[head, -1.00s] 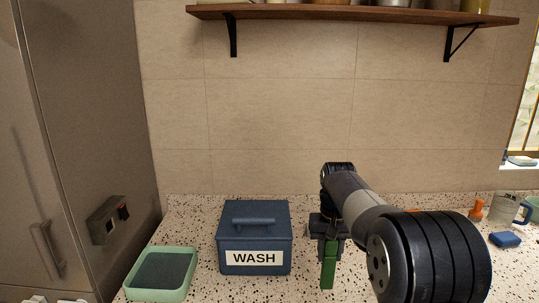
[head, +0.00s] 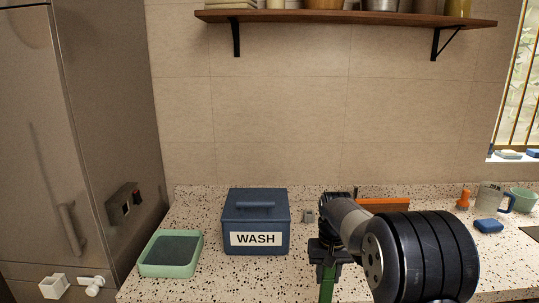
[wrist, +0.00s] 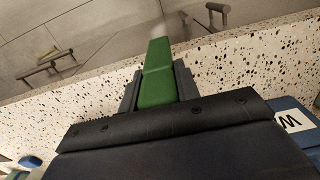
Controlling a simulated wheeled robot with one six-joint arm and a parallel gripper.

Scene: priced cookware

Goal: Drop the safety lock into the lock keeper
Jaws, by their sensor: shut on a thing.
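My gripper (head: 328,258) is shut on a green bar (head: 326,286), which hangs down from the jaws in the head view. In the wrist view my gripper (wrist: 156,88) holds the green bar (wrist: 155,70) between its fingers, over or near the counter's edge. At the lower left of the head view, a white open-topped bracket (head: 53,287) sits beside a white rounded piece (head: 92,287), apart from it. They look like the lock keeper and the safety lock, but I cannot be sure. The gripper is far to their right.
The blue WASH box (head: 256,222) and a green tray (head: 171,254) stand on the speckled counter (head: 213,268). An orange block (head: 384,205) is behind my arm. A blue sponge (head: 488,226) lies at right. A tall metallic cabinet (head: 100,130) stands at left.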

